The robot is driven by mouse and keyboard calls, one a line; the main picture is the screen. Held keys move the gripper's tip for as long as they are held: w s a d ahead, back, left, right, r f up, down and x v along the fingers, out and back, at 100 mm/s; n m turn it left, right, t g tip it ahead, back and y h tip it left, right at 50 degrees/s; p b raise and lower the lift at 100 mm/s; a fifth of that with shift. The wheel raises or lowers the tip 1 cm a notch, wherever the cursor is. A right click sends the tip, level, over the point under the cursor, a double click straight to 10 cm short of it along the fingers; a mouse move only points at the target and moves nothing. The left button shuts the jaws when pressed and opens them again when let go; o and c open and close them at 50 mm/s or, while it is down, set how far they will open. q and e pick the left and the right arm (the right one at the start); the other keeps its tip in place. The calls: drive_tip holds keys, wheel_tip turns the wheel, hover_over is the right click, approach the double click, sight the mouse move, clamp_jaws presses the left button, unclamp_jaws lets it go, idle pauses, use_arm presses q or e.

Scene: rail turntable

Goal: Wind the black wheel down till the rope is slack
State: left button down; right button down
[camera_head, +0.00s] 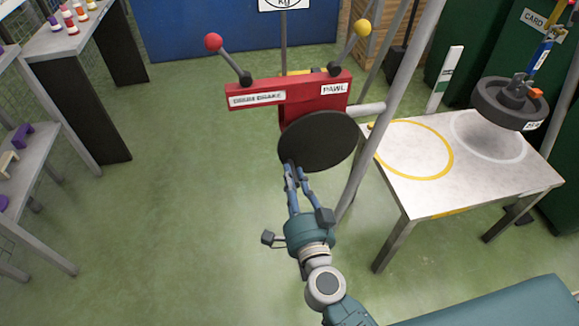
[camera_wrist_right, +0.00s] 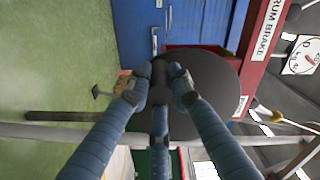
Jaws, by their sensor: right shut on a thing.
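The black wheel (camera_head: 318,141) is a dark disc on the front of the red winch (camera_head: 300,95). My right gripper (camera_head: 290,170) is at the wheel's lower left edge. In the right wrist view my right gripper (camera_wrist_right: 158,85) has its fingers closed around a dark handle (camera_wrist_right: 161,71) on the wheel (camera_wrist_right: 205,85). A dark round weight (camera_head: 510,103) hangs from a hook with a blue piece (camera_head: 541,54) above the white table (camera_head: 468,190). Its shadow falls on the table inside a white ring. The rope itself is hard to make out. My left gripper is out of view.
The winch has a red-knobbed lever (camera_head: 213,42) by the drum brake label and a yellow-knobbed lever (camera_head: 361,28) by the pawl label. A grey slanted post (camera_head: 392,100) stands right of the wheel. The table also has a yellow ring.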

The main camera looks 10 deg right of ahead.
drive_tip(key=shift+f+n, duration=0.15)
drive_tip(key=shift+n, duration=0.15)
drive_tip(key=shift+d+f+n, duration=0.25)
drive_tip(key=shift+n, duration=0.05)
drive_tip(key=shift+d+f+n+p, duration=0.2)
drive_tip(key=shift+f+n+p, duration=0.15)
drive_tip(key=shift+n+p, duration=0.15)
drive_tip(key=shift+d+f, duration=0.1)
drive_tip(key=shift+f, duration=0.1)
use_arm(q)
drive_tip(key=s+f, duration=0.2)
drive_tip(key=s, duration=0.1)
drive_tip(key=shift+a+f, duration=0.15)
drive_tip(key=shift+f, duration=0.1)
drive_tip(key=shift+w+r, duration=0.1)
use_arm(e)
drive_tip(key=shift+s, duration=0.1)
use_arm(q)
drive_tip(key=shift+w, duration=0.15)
use_arm(e)
drive_tip(key=shift+d+f+n, duration=0.15)
drive_tip(key=shift+n, duration=0.15)
